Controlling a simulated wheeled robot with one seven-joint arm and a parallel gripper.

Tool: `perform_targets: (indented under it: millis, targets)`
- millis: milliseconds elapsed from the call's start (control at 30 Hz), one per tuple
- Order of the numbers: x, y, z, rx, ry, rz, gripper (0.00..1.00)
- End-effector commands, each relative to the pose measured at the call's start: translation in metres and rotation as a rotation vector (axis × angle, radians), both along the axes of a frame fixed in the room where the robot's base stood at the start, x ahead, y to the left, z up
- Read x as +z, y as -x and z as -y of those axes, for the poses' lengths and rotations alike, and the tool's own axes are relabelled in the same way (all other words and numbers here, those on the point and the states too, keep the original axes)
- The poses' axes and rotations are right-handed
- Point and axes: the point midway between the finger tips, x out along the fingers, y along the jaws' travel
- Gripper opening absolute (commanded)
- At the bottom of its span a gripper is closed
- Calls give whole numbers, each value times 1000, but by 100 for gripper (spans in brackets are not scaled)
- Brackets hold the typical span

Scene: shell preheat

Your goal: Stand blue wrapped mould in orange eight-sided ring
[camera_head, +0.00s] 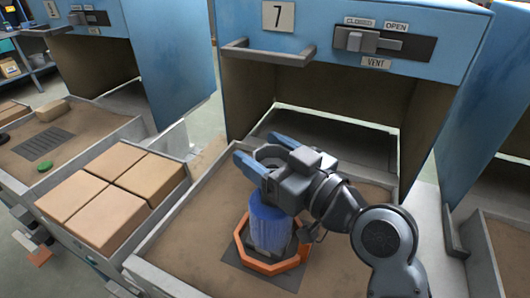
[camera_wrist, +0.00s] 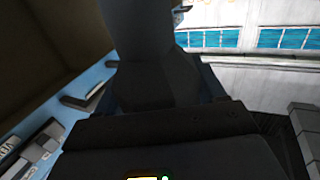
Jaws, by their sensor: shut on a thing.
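The blue wrapped mould (camera_head: 270,226) stands roughly upright within the orange eight-sided ring (camera_head: 272,267) in the head view. The ring lies on a dark square plate (camera_head: 284,281) in the drawer in front of bay 7. My gripper (camera_head: 262,168) is at the mould's top, shut on it, and partly covers its upper end. I cannot tell whether the mould's base rests on the plate, since the ring's near side hides it.
The drawer (camera_head: 160,277) has low grey walls around a sandy floor. The blue cabinet (camera_head: 345,75), with an open bay, stands behind it. Several cardboard boxes (camera_head: 112,184) fill a tray to the left. A horizontal handle (camera_head: 268,50) sticks out above the bay.

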Motion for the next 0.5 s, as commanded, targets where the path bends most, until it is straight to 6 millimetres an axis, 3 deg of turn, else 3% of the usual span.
perform_targets:
  millis: [433, 467, 500]
  targets:
    - [-6, 0, 0, 0, -2, 3, 0]
    - [-5, 0, 0, 0, -1, 1, 72]
    - [-5, 0, 0, 0, -1, 1, 76]
